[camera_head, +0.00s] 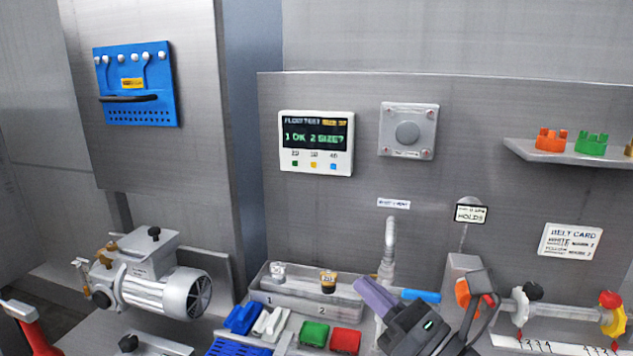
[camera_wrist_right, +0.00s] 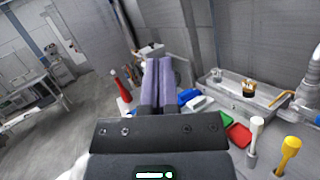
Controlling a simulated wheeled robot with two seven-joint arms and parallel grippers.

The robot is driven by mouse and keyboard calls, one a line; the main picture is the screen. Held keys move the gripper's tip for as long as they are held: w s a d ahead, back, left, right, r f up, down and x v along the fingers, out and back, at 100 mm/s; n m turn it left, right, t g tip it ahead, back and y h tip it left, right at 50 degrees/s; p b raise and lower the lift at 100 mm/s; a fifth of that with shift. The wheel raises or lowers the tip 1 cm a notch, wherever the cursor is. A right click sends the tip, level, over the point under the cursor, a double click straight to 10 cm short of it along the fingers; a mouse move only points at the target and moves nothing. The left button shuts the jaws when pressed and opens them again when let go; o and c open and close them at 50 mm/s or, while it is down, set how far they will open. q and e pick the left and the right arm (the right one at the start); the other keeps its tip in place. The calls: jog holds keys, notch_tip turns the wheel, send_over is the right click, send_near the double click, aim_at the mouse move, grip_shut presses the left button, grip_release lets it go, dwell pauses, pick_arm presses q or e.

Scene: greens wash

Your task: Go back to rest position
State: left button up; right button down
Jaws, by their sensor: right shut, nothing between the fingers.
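My right gripper (camera_head: 372,292) shows at the bottom centre-right of the head view, with purple fingers and a dark body. It points up and left, in front of the bench. In the right wrist view its two purple fingers (camera_wrist_right: 157,66) lie side by side, shut with nothing between them. My left gripper is not in view.
A grey trough (camera_head: 258,292) stands behind the fingers, beside a pale upright pipe (camera_head: 389,252). Green (camera_head: 314,333) and red (camera_head: 345,340) blocks lie on the bench. A motor pump (camera_head: 150,280) stands left. A display (camera_head: 316,142) and a shelf (camera_head: 560,155) are on the walls.

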jog(key=s+d+f+m+g+h, duration=0.2)
jog(key=f+m, duration=0.5)
jog(key=m, duration=0.5)
jog(key=s+d+f+m+g+h, duration=0.3)
jog(key=s+f+m+h, duration=0.4)
jog(key=m, duration=0.4)
jog(key=s+d+f+m+g+h, duration=0.2)
jog(key=s+d+f+m+h, duration=0.2)
jog(key=m, duration=0.8)
jog(key=shift+s+f+m+h, duration=0.2)
jog(key=shift+f+h, duration=0.5)
jog(key=shift+f, duration=0.45)
jog(key=shift+s+f+m+h, duration=0.15)
jog(key=shift+f+h, duration=0.55)
jog(key=shift+f, duration=0.4)
jog(key=s+a+f+m+g+y, duration=0.1)
jog(key=s+f+m+g, duration=0.45)
jog(key=s, duration=0.45)
notch_tip(320, 180, down, 16)
jog(key=s+f+n+g, duration=0.1)
jog(key=s+g, duration=0.1)
jog(key=s, duration=0.1)
jog(key=s+d+f, duration=0.3)
jog(key=s+f, duration=0.6)
jog(key=s, duration=0.3)
jog(key=shift+s+f+n+g, duration=0.3)
jog(key=shift+s+g, duration=0.05)
